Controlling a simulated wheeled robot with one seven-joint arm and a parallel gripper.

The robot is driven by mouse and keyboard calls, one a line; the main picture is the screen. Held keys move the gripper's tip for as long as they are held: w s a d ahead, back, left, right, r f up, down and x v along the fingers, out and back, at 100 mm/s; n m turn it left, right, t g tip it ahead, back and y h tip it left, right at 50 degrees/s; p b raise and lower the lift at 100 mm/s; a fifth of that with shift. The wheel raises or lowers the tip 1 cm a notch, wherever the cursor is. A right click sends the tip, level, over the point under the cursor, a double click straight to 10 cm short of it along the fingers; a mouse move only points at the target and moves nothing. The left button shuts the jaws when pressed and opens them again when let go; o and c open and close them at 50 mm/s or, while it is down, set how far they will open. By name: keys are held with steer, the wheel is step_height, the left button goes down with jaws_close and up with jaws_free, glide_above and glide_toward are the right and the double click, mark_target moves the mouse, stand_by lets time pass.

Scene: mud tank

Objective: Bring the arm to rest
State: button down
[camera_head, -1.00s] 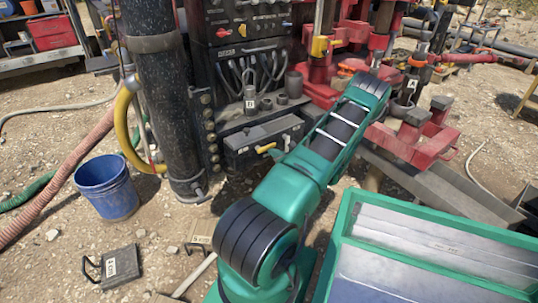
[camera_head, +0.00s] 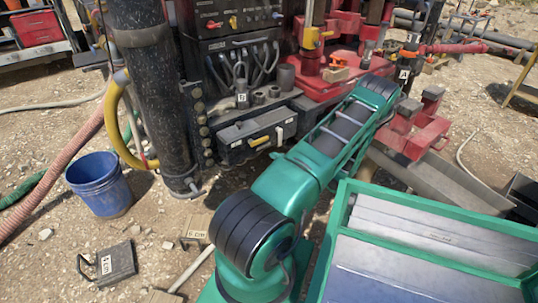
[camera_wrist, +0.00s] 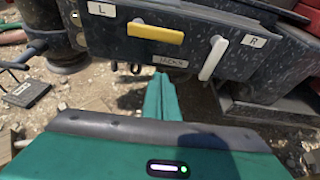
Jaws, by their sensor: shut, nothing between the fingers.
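My teal arm (camera_head: 335,135) reaches up and right from its black-banded shoulder (camera_head: 250,230) in the head view. Its far end bends out of sight behind the upper link, so my gripper is hidden there. In the wrist view my gripper (camera_wrist: 162,88) shows as teal fingers close together, with nothing between them. It points toward a dark control box (camera_wrist: 115,35) with a yellow handle (camera_wrist: 155,32) beside an L label and a white handle (camera_wrist: 213,57) beside an R label. The fingertips appear below the box's lower edge; I cannot tell the gap.
A teal-rimmed tray (camera_head: 335,235) stands right of the arm. The red and black drilling machine (camera_head: 235,40) fills the back.

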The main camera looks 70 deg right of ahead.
steer(key=shift+v, duration=1.35)
